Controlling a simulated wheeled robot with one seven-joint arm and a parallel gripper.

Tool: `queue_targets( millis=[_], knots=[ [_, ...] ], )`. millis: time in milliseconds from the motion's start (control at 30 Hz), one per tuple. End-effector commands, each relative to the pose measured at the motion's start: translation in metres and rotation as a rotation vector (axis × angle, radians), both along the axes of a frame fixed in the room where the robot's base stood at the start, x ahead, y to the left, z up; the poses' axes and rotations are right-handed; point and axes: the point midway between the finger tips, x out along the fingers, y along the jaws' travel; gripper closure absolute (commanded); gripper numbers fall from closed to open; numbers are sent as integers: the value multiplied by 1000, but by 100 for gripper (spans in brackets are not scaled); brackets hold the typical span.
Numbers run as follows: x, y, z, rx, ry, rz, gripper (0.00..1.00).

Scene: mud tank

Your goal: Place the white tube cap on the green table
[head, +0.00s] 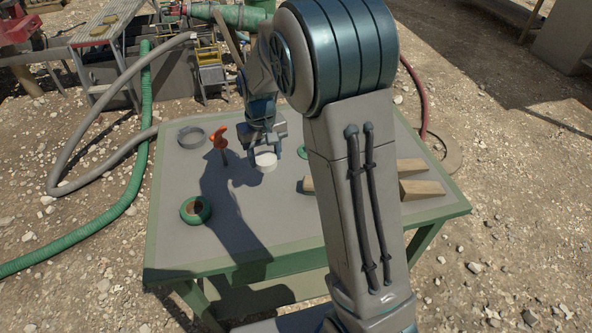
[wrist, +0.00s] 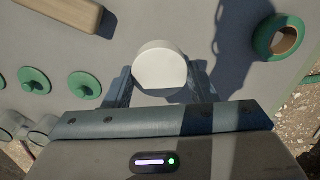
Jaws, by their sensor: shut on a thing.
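The white tube cap (head: 265,161) is a short white cylinder. It is over the grey top of the green table (head: 290,259). In the wrist view the cap (wrist: 160,66) sits between the two fingers of my gripper (wrist: 160,90), which is shut on it. In the head view my gripper (head: 264,146) is just above the cap, near the table's far middle. I cannot tell whether the cap touches the tabletop.
On the table are a green ring (head: 196,210), a grey ring (head: 192,138), an orange-handled tool (head: 219,139) and wooden wedges (head: 421,189). Green knobbed discs (wrist: 84,85) show in the wrist view. The table's front middle is clear. Hoses (head: 134,178) lie on the left.

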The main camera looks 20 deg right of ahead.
Motion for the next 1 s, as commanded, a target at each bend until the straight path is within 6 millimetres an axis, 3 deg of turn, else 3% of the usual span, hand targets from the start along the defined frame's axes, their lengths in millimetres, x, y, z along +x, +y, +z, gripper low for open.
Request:
queue_targets(
  millis=[167,400,600,767,1000],
  knots=[
    [-16,14,-8,0,3,15,70],
    [-65,40,-41,0,5,17,70],
    [-94,56,-61,0,3,15,70],
    [-102,60,-69,1,2,12,70],
    [-102,60,-102,-1,4,11,70]
  ],
)
